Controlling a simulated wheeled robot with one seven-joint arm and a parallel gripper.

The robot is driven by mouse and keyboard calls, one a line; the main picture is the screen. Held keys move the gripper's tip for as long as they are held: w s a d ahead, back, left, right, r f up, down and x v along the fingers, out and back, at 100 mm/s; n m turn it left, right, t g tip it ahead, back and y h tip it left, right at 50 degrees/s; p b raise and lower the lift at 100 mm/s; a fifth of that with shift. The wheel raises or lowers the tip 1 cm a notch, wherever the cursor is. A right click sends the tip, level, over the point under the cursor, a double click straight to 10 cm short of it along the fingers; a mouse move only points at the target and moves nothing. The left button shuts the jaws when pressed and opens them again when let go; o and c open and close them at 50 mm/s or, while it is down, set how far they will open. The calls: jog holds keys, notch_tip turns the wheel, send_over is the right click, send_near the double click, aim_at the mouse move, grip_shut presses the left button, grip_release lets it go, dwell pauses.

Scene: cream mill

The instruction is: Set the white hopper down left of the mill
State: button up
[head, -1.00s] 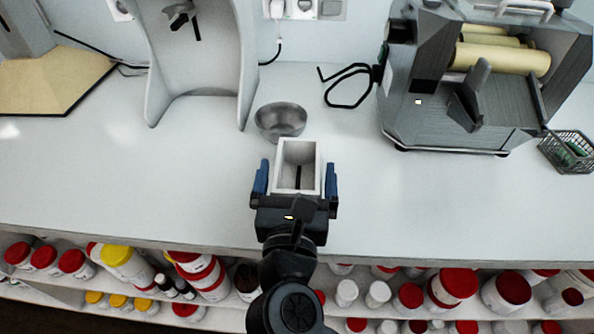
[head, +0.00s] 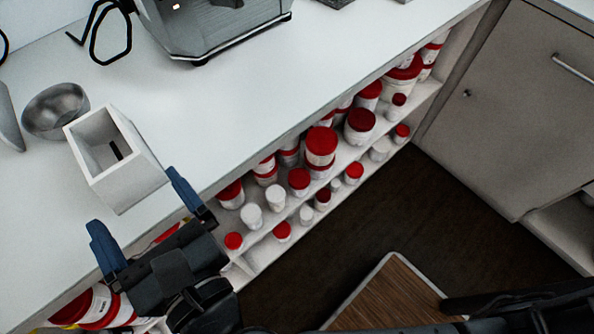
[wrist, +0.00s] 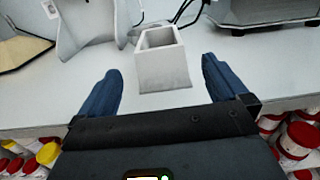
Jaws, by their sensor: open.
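The white hopper (head: 118,160), a square open-topped box with a dark slot inside, stands on the white counter near its front edge. It also shows in the wrist view (wrist: 163,68), ahead of my fingers. My gripper (head: 138,218) has its blue fingers spread apart and empty, a little short of the hopper on the counter's front side. The mill (head: 215,25), a grey machine, stands at the back of the counter, to the right of the hopper and only partly in view.
A metal bowl (head: 56,110) stands just behind and left of the hopper. A black cable (head: 108,35) lies left of the mill. The counter (head: 235,105) between hopper and mill is clear. Shelves of red-lidded jars (head: 320,146) are below the front edge.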

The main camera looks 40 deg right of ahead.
jog(key=s+d+n+t+h, duration=0.1)
jog(key=s+d+n, duration=0.4)
jog(key=d+n, duration=0.25)
jog(key=s+d+n+t+h, duration=0.1)
jog(key=s+d+n, duration=0.4)
jog(key=d+n, duration=0.25)
jog(key=s+d+f+n+g+y, duration=0.1)
jog(key=s+d+n+g, duration=0.1)
jog(key=s+d+n, duration=0.2)
jog(key=s+d+f+n+g+y, duration=0.1)
jog(key=s+d+f+n+g, duration=0.1)
jog(key=s+n, duration=0.8)
jog(key=d+n+g, duration=0.1)
jog(key=d+n, duration=0.1)
jog(key=n, duration=0.5)
jog(key=shift+s+f+y, duration=0.15)
jog(key=shift+s+y, duration=0.05)
jog(key=shift+y, duration=0.1)
